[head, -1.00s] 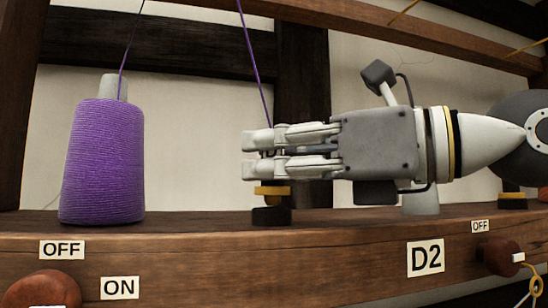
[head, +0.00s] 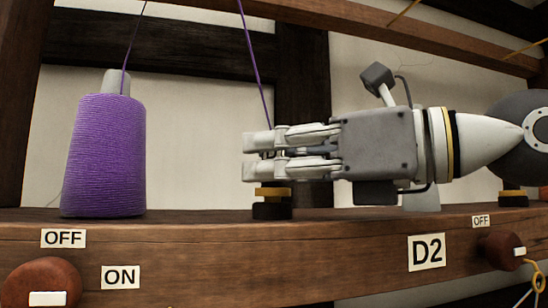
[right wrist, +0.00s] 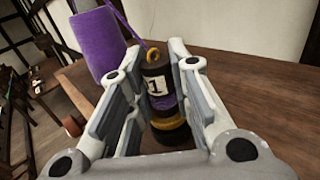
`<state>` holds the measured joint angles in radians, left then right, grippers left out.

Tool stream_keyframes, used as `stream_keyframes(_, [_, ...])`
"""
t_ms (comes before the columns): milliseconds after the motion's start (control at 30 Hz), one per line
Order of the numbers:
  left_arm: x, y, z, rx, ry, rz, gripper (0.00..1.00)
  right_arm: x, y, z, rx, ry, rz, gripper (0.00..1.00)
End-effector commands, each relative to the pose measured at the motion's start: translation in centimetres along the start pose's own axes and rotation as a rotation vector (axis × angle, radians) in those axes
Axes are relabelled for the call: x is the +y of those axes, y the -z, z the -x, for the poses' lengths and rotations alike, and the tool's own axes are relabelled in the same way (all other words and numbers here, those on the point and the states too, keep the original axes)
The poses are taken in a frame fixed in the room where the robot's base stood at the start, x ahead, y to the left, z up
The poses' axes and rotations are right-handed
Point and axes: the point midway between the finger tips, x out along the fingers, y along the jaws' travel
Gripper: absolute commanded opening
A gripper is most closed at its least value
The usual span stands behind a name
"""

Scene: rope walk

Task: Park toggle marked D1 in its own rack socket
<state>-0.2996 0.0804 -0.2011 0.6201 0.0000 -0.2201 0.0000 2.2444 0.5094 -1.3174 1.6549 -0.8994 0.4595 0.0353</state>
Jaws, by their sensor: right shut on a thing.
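My right gripper (head: 264,156) comes in from the right and is shut on a dark toggle (right wrist: 156,80). In the right wrist view the toggle is upright between the fingers; its white label shows "1", and any other mark is hidden. A purple cord runs up from the yellow ring on its top. Directly below the fingers, a black and yellow socket (head: 271,210) stands on the wooden rack beam (head: 200,235). The fingers hide the toggle's lower part in the head view, so I cannot tell whether it is seated. My left gripper is not in view.
A purple yarn cone (head: 104,155) stands left on the beam. A "D2" plate (head: 426,252) and a brown knob (head: 502,251) are at right. Another knob (head: 40,283) is at lower left. A second black and yellow socket (head: 513,197) is far right.

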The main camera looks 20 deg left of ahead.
Motion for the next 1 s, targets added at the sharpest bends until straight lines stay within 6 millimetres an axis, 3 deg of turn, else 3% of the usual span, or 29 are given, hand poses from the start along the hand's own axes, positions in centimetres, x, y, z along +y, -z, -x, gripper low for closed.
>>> stream_keyframes(333, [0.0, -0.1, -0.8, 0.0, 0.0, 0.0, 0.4, 0.0, 0.7, 0.0, -0.001, 0.0, 0.0, 0.0])
stream_keyframes(367, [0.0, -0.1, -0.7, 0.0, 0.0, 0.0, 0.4, 0.0, 0.6, 0.0, -0.001, 0.0, 0.0, 0.23])
stream_keyframes(400, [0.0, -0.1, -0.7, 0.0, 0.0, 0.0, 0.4, 0.0, 0.6, 0.0, 0.0, 0.0, 0.0, 0.29])
stream_keyframes(733, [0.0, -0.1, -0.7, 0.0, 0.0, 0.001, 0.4, 0.0, 0.6, 0.1, 0.0, 0.0, 0.0, 0.29])
stream_keyframes(1000, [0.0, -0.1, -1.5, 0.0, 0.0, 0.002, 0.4, -0.1, 0.7, 2.1, -0.001, 0.001, 0.0, 0.29])
